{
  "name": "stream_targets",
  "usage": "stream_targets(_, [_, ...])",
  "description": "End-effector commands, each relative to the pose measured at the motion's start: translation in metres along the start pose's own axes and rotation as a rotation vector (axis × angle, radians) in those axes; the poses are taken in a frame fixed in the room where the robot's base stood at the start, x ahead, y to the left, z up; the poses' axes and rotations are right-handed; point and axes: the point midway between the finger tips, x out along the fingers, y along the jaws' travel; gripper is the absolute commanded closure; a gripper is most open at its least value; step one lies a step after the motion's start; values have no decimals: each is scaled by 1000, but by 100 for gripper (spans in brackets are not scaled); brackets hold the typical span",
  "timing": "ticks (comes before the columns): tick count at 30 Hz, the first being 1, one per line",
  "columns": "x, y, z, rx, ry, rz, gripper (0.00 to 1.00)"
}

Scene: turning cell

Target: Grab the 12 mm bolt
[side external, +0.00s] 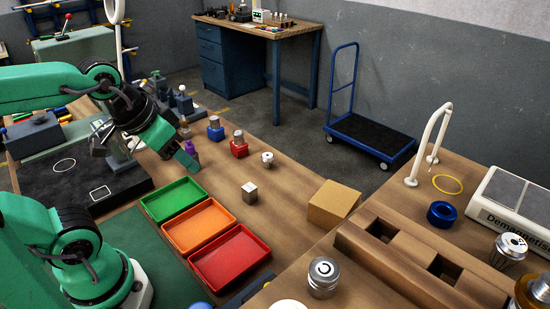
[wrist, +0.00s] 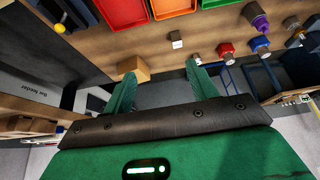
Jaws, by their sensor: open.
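I cannot tell which thing is the 12 mm bolt; no label can be read. Small metal-topped parts stand on the bench: one on a blue base (side external: 215,129), one on a red base (side external: 239,145), and a bare silver one (side external: 267,158). A purple part (side external: 191,147) is close behind my gripper (side external: 184,160), and shows in the wrist view (wrist: 259,22). A small pale block (side external: 249,192) stands nearer the trays and also shows in the wrist view (wrist: 177,40). My gripper is open in the wrist view (wrist: 163,85), with nothing between its fingers, above the bench.
Green (side external: 173,199), orange (side external: 198,229) and red (side external: 230,257) trays line the bench. A cardboard box (side external: 333,204) stands to the right, beside a wooden block with square pockets (side external: 415,263). Bench between the trays and box is mostly clear.

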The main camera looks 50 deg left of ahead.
Motion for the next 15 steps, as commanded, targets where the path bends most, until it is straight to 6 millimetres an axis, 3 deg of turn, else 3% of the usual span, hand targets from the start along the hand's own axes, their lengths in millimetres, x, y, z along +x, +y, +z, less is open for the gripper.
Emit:
stream_targets(8, [0,0,-2,-4,-1,-1,42])
stream_targets(15, [-3,-8,-20,-51,-21,-15,42])
